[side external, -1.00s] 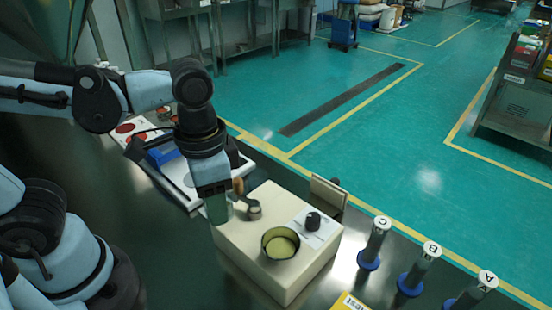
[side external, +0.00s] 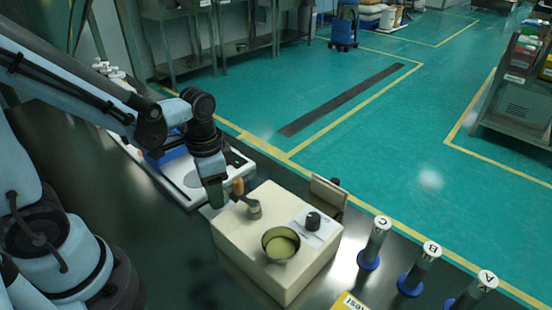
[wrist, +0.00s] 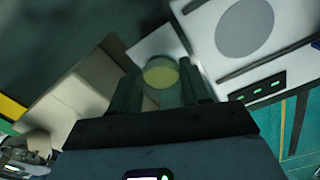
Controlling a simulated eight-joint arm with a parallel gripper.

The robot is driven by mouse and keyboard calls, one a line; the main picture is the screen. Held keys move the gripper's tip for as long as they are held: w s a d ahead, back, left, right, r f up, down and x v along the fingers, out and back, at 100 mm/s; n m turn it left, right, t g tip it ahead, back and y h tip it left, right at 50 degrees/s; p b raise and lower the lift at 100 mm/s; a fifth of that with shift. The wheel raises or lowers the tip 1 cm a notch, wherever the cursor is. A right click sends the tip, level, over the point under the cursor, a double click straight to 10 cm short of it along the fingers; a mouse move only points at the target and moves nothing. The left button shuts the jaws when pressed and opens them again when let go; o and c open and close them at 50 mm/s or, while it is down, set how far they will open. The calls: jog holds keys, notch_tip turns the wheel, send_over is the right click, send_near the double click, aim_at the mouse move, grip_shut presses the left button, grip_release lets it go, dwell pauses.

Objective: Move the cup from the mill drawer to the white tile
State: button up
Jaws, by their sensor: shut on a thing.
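My gripper (side external: 216,195) is beside the left end of the cream mill box (side external: 255,262). In the wrist view my gripper (wrist: 161,88) is shut on the cup (wrist: 160,76), a small see-through cup with yellowish contents between the two dark fingers. The cup is hard to make out in the side view. A white flat surface (wrist: 157,45) lies just beyond the cup in the wrist view, possibly the white tile. Whether the cup touches it I cannot tell. The drawer is not clearly visible.
A white device with a grey disc (wrist: 245,28) lies beyond. Labelled cylinders (side external: 375,243) stand at right.

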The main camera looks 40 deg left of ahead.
jog(key=shift+f, duration=1.25)
jog(key=shift+f, duration=0.1)
jog(key=o, duration=0.8)
jog(key=shift+c, duration=0.2)
notch_tip(320, 180, up, 12)
jog(key=w+n+t, duration=0.1)
jog(key=n+t, duration=0.3)
jog(key=t, duration=0.3)
jog(key=shift+r+n, duration=0.25)
jog(key=shift+n, duration=0.05)
jog(key=shift+a, duration=0.1)
